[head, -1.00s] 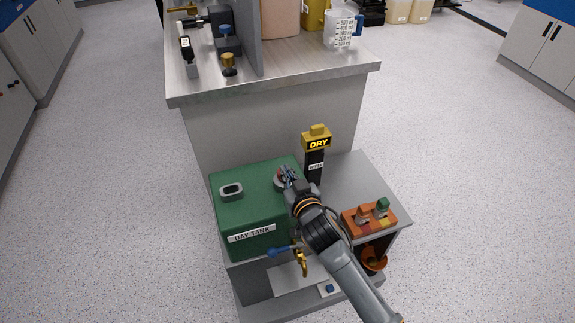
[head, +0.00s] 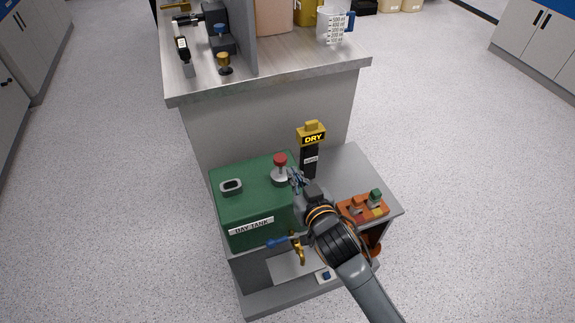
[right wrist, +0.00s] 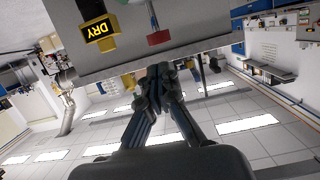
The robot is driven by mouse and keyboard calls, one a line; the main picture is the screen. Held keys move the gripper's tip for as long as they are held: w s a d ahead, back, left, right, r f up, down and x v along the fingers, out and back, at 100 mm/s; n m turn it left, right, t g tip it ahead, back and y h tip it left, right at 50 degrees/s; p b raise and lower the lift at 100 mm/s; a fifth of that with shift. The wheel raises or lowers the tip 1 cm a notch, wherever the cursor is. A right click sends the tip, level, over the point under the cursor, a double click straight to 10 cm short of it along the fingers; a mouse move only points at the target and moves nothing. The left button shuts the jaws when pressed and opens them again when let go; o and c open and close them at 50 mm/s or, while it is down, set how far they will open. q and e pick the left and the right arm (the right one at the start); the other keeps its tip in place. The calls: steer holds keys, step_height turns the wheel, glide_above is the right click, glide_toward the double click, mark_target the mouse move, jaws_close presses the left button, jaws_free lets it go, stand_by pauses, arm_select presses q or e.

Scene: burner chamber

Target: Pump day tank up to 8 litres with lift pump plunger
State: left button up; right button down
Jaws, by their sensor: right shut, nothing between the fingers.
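The green day tank (head: 235,210) stands on the low grey shelf, with its name label on the front. The lift pump plunger, a red knob (head: 280,160) on a grey collar, stands upright at the tank top's right side. The knob also shows in the right wrist view (right wrist: 158,38). My right gripper (head: 296,179) is shut and empty, just right of the plunger and below its knob, apparently apart from it. Its closed fingers (right wrist: 159,80) also show in the right wrist view. I see no readable litre level. My left gripper is out of view.
A black post with a yellow DRY sign (head: 312,138) stands behind my right gripper. An orange block (head: 350,209) with coloured pieces sits at right. A blue-handled brass tap (head: 298,249) is at the tank's front. The bench (head: 285,75) rises behind.

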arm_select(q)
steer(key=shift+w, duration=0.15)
arm_select(e)
steer(key=shift+v, duration=1.15)
steer(key=shift+a, duration=0.1)
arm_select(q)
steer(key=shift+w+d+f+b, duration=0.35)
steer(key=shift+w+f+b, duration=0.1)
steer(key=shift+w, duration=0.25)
arm_select(e)
step_height(320, 180, up, 5)
steer(key=shift+s+f, duration=0.1)
steer(key=shift+f, duration=0.1)
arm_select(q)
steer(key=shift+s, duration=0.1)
